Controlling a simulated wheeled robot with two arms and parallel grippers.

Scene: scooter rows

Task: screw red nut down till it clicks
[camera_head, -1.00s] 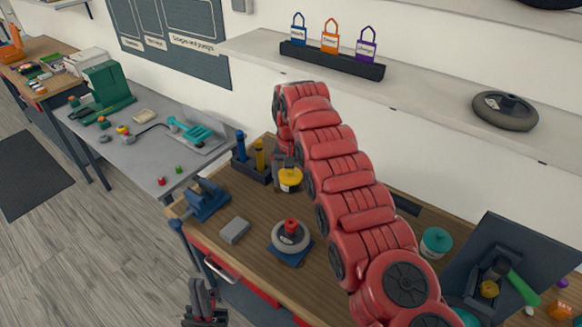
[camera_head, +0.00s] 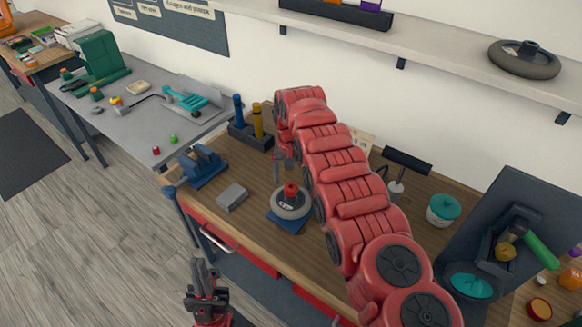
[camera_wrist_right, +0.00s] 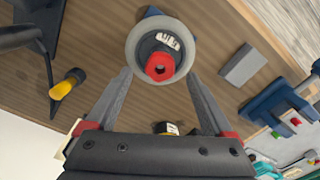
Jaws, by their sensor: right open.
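The red nut (camera_head: 291,190) sits on top of a grey wheel (camera_head: 277,207), which rests on a blue base (camera_head: 286,225) on the wooden bench. In the head view my right gripper (camera_head: 286,165) is just above and behind the nut. My left gripper (camera_head: 206,285) is off the bench's front edge; its jaw opening is unclear.
A grey block (camera_head: 232,196) and a blue vise (camera_head: 203,166) stand left of the wheel. A holder with blue and yellow handles (camera_head: 250,135) is behind. A teal-lidded jar (camera_head: 443,210) and a dark panel (camera_head: 515,220) are at the right. My red right arm hides the bench middle.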

